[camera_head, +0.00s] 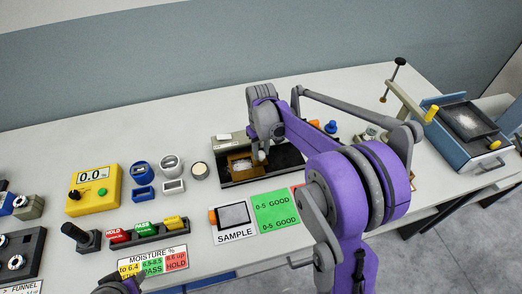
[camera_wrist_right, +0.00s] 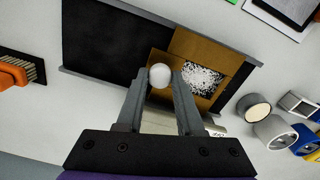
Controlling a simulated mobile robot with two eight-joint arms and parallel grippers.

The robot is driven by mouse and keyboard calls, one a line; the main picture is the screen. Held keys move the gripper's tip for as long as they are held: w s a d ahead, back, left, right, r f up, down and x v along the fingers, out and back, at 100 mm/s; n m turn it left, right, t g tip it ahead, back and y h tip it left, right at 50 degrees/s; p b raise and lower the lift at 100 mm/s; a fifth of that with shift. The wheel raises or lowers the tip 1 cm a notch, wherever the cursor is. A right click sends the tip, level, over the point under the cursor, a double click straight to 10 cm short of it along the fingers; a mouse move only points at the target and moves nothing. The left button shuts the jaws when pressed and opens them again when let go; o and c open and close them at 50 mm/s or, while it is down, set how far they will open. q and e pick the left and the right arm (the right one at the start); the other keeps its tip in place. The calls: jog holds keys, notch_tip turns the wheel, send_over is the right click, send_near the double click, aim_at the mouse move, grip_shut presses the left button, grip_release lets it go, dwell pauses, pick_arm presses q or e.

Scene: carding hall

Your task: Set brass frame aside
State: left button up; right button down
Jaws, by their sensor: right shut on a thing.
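The brass frame (camera_head: 236,158) lies on a dark tray (camera_head: 290,157) at the middle of the bench. White speckled fibre shows in its opening. In the right wrist view the brass frame (camera_wrist_right: 197,42) has a pale round knob (camera_wrist_right: 160,75) at its edge. My right gripper (camera_head: 260,155) is over the frame, and in the wrist view its fingertips (camera_wrist_right: 160,82) are closed on this knob. What may be my left gripper (camera_head: 118,285) shows as a dark, purple-edged shape at the bottom left; its jaws cannot be made out.
A SAMPLE card (camera_head: 235,234) and a green card (camera_head: 277,212) lie in front of the tray. Blue and grey cups and a yellow meter (camera_head: 93,190) stand to the left. A blue machine (camera_head: 466,130) is at the right. The back of the bench is bare.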

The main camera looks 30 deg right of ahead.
jog(key=shift+d, duration=0.1)
dwell(0.5)
jog(key=s+d, duration=0.1)
jog(key=d, duration=0.3)
jog(key=s+d+b, duration=0.1)
jog(key=d, duration=0.3)
jog(key=s+d, duration=0.1)
jog(key=d, duration=0.4)
jog(key=shift+s+d, duration=0.1)
jog(key=shift+s, duration=0.05)
jog(key=shift+d, duration=0.3)
pick_arm(q)
jog(key=shift+s+a+f, duration=0.1)
jog(key=shift+s+f, duration=0.1)
jog(key=shift+f, duration=0.35)
jog(key=shift+s+f, duration=0.2)
jog(key=shift+f, duration=0.3)
pick_arm(e)
jog(key=c, duration=0.8)
grip_release()
jog(key=shift+d, duration=0.1)
jog(key=shift+o, duration=1.3)
jog(key=shift+s, duration=0.1)
jog(key=shift+r, duration=0.1)
